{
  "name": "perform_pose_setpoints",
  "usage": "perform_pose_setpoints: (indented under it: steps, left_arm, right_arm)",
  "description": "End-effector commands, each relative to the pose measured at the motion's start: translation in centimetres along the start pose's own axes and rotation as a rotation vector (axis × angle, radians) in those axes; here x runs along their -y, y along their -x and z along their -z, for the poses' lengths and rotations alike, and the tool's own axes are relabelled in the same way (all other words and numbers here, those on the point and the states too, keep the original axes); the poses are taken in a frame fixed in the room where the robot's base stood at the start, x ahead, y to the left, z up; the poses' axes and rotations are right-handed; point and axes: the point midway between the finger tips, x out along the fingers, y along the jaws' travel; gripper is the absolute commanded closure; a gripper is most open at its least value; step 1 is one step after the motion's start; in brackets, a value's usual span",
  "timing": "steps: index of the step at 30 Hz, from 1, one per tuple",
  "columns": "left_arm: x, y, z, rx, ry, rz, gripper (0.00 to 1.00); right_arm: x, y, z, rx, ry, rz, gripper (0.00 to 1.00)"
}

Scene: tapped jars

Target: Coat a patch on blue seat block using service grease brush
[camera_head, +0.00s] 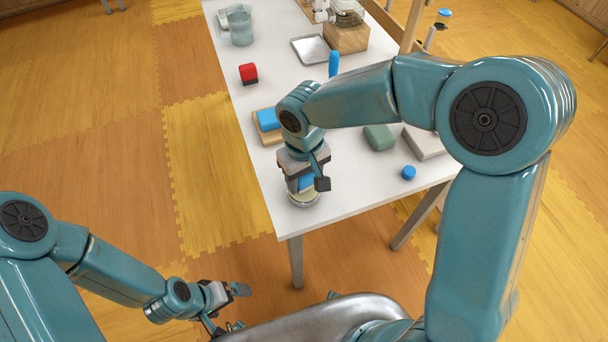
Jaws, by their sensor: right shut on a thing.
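My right gripper (308,184) is low over the near left corner of the white table. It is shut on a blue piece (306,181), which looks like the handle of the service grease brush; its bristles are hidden. Directly below is a shallow round tin (304,202) with a pale rim; I cannot tell whether the brush touches its contents. The blue seat block (267,119) sits on a wooden board (270,136) behind the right gripper, partly hidden by my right arm. My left gripper (226,306) is open and empty, off the table above the floor.
A blue upright piece (333,63) stands behind my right arm.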

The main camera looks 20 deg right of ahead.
Motion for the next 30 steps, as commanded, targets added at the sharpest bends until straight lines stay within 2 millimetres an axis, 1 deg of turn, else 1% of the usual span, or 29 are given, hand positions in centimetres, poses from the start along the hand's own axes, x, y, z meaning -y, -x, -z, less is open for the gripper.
perform_pose_setpoints:
  steps: [20, 30]
  left_arm:
    - [0.27, -0.74, 0.01, 0.000, 0.000, 0.000, 0.00]
    - [0.26, -0.72, 0.01, 0.000, 0.000, 0.000, 0.00]
  right_arm:
    - [0.00, -0.90, 0.00, 0.000, 0.000, 0.000, 0.73]
    - [0.00, -0.87, -0.01, 0.000, 0.000, 0.000, 0.73]
